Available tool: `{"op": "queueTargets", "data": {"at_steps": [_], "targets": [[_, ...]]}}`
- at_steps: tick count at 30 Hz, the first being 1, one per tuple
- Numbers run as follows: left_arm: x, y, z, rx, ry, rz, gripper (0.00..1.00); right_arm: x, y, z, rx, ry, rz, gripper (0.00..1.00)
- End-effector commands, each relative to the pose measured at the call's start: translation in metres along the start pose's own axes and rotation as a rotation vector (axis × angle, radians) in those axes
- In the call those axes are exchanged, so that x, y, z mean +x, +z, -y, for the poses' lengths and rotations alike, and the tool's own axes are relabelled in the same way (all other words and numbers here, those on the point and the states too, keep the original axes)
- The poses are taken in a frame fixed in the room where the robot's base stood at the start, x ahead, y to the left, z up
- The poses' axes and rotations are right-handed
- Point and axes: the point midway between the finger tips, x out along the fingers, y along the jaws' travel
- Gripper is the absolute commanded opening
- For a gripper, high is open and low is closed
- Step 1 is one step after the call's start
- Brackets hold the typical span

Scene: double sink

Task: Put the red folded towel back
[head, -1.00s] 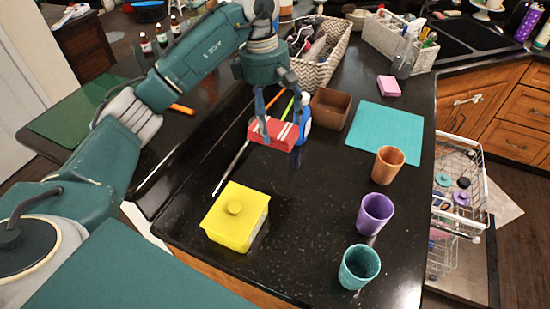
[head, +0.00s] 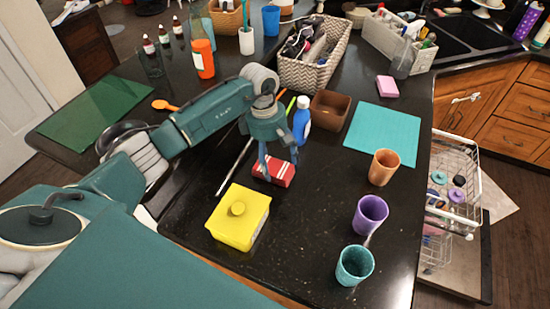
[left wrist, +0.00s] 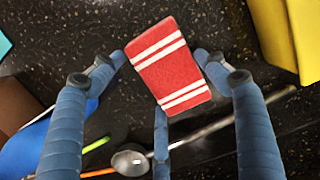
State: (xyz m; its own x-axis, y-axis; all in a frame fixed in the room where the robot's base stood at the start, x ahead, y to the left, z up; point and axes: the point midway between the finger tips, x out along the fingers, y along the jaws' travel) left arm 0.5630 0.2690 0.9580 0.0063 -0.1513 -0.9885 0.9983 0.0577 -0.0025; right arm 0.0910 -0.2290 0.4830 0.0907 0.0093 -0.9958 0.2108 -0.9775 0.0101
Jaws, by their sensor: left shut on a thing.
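The red folded towel (head: 276,173) has white stripes and is between the fingers of my left gripper (head: 279,165) in the head view. It is just up and right of the yellow lidded box. In the left wrist view the towel (left wrist: 170,66) lies slightly turned between the finger pads of my left gripper (left wrist: 163,58), which is shut on it. I cannot tell whether its underside touches the black counter. My right gripper is not in view.
The yellow box (head: 238,218) is close by. Behind are a blue bottle (head: 302,122), a brown bowl (head: 330,110) and a spoon (left wrist: 131,162). A teal mat (head: 383,135) and orange, purple and teal cups (head: 370,214) stand right. The counter between the box and cups is clear.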

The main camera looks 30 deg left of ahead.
Motion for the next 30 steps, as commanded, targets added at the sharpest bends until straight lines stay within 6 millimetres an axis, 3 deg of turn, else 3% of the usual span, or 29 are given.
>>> {"op": "queueTargets", "data": {"at_steps": [8,9,11,23,24,30], "targets": [[0.004,-0.001,0.000,0.000,0.001,0.000,0.53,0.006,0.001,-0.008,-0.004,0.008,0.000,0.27],[0.003,-0.001,0.000,0.000,0.000,0.000,0.82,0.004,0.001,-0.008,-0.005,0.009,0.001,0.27],[0.002,-0.001,0.000,0.000,0.000,0.000,0.93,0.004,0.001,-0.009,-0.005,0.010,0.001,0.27],[-0.004,0.001,0.000,0.000,0.000,0.001,0.93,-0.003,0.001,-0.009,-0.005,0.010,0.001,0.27],[-0.005,-0.001,-0.002,0.000,0.004,0.000,0.93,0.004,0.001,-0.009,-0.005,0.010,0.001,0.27],[-0.042,-0.002,-0.002,0.002,0.007,-0.002,0.93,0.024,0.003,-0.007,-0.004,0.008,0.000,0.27]]}}
